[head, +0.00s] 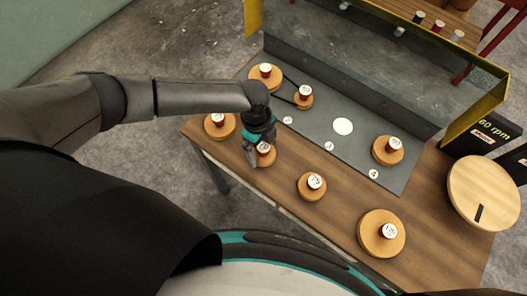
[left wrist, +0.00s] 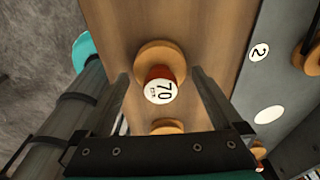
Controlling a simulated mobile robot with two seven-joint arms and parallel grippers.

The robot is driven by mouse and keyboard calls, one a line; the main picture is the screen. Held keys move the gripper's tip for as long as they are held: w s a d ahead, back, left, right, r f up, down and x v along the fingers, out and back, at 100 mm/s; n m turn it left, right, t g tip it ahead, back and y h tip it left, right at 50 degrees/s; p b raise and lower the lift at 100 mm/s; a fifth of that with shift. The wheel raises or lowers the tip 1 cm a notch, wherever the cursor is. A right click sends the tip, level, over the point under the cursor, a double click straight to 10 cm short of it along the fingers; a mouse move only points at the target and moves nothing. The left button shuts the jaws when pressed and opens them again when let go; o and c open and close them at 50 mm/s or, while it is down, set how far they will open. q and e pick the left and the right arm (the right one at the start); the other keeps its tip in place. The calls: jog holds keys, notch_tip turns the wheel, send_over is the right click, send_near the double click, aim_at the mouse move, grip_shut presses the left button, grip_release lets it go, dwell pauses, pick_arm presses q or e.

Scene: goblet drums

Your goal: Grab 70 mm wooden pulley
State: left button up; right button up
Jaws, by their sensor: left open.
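The 70 mm wooden pulley (left wrist: 160,53) is a round tan disc with a red knob and a white cap reading 70. It stands on the wooden table in the left wrist view, and in the head view the pulley (head: 265,158) is partly covered by my gripper. My left gripper (head: 250,152) is open and points down at it. In the left wrist view the two fingers of the gripper (left wrist: 161,76) lie on either side of the red knob, with gaps showing. Whether the fingertips are level with the knob I cannot tell. My right gripper is not in view.
Other knobbed pulleys stand on the table (head: 345,215): one at left (head: 213,131), one at centre (head: 311,194), a larger one (head: 370,245). A grey plate (head: 320,115) bears two belted pulleys and another pulley (head: 380,156). A large wooden disc (head: 480,190) and yellow frame (head: 460,118) are at right.

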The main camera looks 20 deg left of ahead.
pick_arm(q)
jog(key=shift+f, duration=0.8)
jog(key=shift+c, duration=0.2)
jog(key=c, duration=1.1)
